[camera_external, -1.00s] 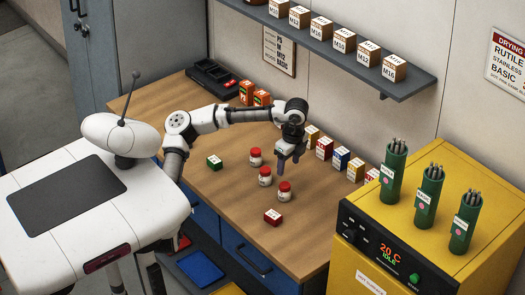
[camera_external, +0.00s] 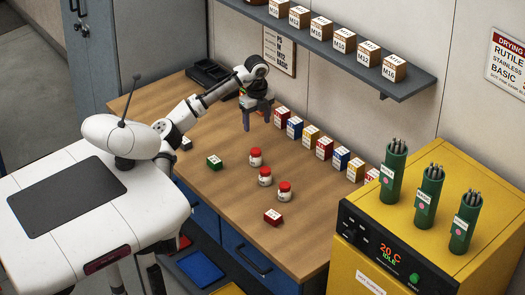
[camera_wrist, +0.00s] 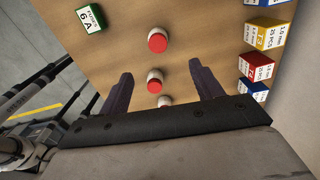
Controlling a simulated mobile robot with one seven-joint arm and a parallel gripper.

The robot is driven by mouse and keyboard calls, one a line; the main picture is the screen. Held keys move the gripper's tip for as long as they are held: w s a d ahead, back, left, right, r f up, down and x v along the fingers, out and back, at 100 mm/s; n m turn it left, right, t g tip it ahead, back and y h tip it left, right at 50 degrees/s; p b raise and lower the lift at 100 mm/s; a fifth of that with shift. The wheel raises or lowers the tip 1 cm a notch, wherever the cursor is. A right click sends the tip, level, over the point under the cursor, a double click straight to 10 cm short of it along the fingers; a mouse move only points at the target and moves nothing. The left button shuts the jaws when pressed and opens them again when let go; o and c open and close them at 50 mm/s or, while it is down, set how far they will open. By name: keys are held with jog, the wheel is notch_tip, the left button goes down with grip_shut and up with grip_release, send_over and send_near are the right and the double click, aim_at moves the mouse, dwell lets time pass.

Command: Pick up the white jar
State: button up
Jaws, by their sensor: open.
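Three white jars with red lids stand upright on the wooden bench in the external view: a back jar (camera_external: 255,157), a middle jar (camera_external: 265,178) and a front jar (camera_external: 285,193). In the wrist view one jar (camera_wrist: 157,42) stands beyond my fingertips, another (camera_wrist: 155,82) shows between the fingers, and a third (camera_wrist: 165,101) is partly hidden by the gripper body. My gripper (camera_external: 257,120) is open and empty, above the bench and behind the jars. Its two spread fingers also show in the wrist view (camera_wrist: 160,70).
A red box (camera_external: 273,218) lies in front of the jars; a green box (camera_external: 214,162) is to their left. Several small coloured boxes (camera_external: 324,148) line the wall side. A yellow oven (camera_external: 460,120) stands right. A shelf (camera_external: 400,88) hangs above the back.

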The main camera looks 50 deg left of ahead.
send_over(256, 150)
notch_tip(256, 150, down, 8)
jog(key=shift+b, duration=0.4)
jog(key=shift+s+d+f+p, duration=0.1)
jog(key=shift+f+p, duration=0.5)
jog(key=shift+f, duration=2.25)
jog(key=c, duration=1.1)
